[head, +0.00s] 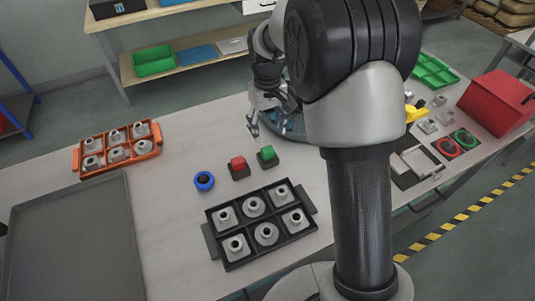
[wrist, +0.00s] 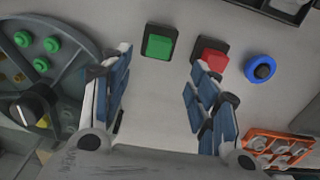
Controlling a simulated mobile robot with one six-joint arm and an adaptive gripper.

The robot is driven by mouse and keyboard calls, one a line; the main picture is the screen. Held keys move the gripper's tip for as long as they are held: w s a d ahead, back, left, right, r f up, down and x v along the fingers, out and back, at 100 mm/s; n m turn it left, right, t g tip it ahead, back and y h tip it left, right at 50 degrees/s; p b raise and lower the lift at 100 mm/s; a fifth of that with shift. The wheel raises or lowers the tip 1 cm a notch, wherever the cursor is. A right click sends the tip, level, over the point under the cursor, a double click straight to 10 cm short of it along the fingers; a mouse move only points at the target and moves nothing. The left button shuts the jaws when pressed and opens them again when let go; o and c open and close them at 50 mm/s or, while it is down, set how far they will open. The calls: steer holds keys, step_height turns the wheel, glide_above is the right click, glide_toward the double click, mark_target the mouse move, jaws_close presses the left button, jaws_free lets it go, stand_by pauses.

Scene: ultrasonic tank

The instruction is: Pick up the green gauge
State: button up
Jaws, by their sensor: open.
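The green gauge, a green block on a dark square base, stands on the table right of centre in the head view (head: 267,153). In the wrist view the green gauge (wrist: 158,46) lies beyond the fingertips, within the gap between them. My gripper (head: 254,132) is open and empty, above the table behind the gauge in the head view. Its two blue-padded fingers are spread in the wrist view (wrist: 161,62). A similar red block (head: 238,166) on a dark base stands close beside the green one; in the wrist view the right fingertip overlaps the red block (wrist: 214,59).
A blue ring (head: 204,181) lies left of the red block. A black tray (head: 207,235) of metal parts is in front, an orange tray (head: 75,160) at left. A round fixture (wrist: 60,75) with green and yellow buttons stands beside my gripper. Bare table surrounds the blocks.

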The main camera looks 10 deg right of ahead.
mark_target(269, 151)
step_height(269, 151, down, 6)
steer(key=shift+r+b, duration=0.1)
steer(key=shift+b, duration=0.65)
steer(key=f, duration=0.1)
steer(key=f+b, duration=0.1)
steer(key=f, duration=0.1)
steer(key=f+b, duration=0.1)
steer(key=f, duration=0.1)
steer(key=shift+s+d+f, duration=0.15)
steer(key=shift+s, duration=0.1)
steer(key=c, duration=1.2)
steer(key=shift+o, duration=0.2)
